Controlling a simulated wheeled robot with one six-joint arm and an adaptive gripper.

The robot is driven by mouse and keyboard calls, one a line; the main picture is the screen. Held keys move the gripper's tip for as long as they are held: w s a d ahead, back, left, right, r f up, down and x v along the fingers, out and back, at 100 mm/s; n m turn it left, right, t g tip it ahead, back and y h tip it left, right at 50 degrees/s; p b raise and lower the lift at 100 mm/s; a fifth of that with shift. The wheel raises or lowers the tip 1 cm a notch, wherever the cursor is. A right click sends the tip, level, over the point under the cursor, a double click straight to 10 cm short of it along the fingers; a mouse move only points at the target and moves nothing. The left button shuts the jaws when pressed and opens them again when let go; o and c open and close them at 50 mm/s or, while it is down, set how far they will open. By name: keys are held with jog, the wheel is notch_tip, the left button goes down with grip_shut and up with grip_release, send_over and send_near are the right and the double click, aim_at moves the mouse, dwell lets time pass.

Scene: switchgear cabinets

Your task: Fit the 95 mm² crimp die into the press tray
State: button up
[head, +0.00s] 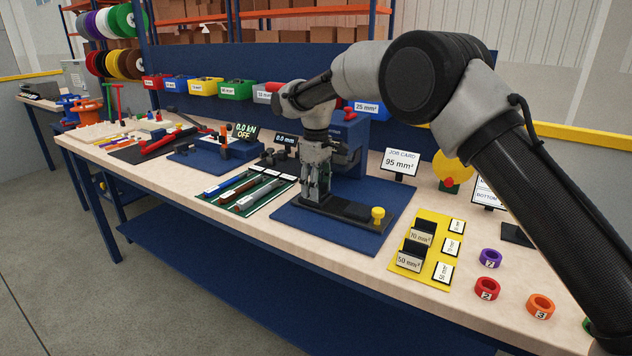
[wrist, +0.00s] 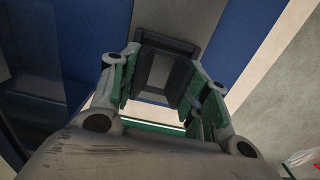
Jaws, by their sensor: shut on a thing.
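The press (head: 349,140) is a blue machine on a blue base plate (head: 370,238). Its dark press tray (head: 350,208) runs out along the base plate towards a yellow knob (head: 378,213). My gripper (head: 316,194) points down over the tray's left end. Its fingers are shut on a dark piece, taken to be the 95 mm² die; the fingers largely hide it in the head view. In the wrist view, a dark block with a grey middle (wrist: 165,75) shows between the green-padded fingers. Its label is not visible. I cannot tell whether it touches the tray.
A yellow rack (head: 430,228) holds the 70 mm² die (head: 420,236) and 50 mm² die (head: 410,260). A job card (head: 398,162) reads 95 mm². A green mat with cables (head: 240,192) lies left. Coloured rings (head: 488,288) lie right.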

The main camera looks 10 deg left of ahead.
jog(key=shift+f, duration=0.15)
jog(key=o, duration=1.3)
jog(key=shift+o, duration=0.2)
